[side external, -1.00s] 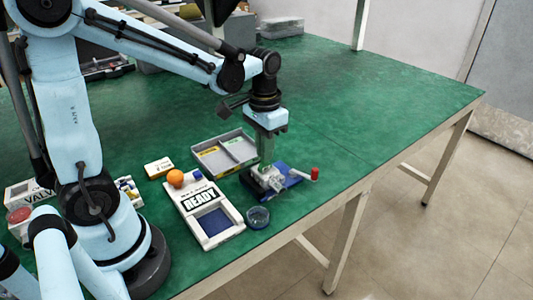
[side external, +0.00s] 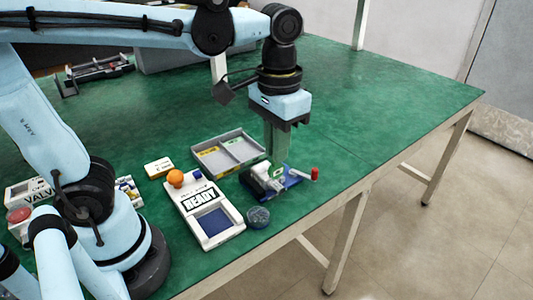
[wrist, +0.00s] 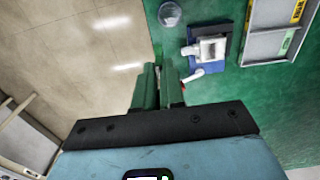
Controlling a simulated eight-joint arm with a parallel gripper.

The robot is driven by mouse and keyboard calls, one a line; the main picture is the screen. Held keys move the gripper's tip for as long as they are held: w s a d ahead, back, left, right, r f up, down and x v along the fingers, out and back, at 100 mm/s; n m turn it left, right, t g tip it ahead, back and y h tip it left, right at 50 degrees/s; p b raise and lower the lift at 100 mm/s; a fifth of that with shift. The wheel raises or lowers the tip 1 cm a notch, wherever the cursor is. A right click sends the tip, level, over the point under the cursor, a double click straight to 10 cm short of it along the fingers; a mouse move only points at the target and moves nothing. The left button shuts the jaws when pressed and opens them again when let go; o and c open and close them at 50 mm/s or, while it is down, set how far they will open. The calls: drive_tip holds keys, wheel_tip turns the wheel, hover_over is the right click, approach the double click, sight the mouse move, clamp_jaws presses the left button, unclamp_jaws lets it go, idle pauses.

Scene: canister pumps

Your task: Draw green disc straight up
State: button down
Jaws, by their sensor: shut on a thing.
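My gripper (side external: 279,160) is raised on the right side of the table, its long green fingers pointing down, above the pump. A small green piece with a pale mark, seemingly the green disc (side external: 278,171), shows at the fingertips, which are shut on it. The disc is mostly hidden, and I cannot make it out in the wrist view, where my gripper (wrist: 160,68) shows as two close fingers. The grey-white pump (side external: 265,180) sits on a blue base (side external: 291,182); it also shows in the wrist view (wrist: 210,48). Its red-tipped handle (side external: 314,174) sticks out to the right.
A grey divided tray (side external: 228,153) lies behind the pump. A white READY panel (side external: 207,215) with an orange ball (side external: 175,178) lies to its left. A round clear dish (side external: 258,217) stands near the front edge. The table to the right and behind is clear.

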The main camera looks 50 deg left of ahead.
drive_tip(key=shift+r, duration=2.45)
drive_tip(key=shift+a, duration=0.1)
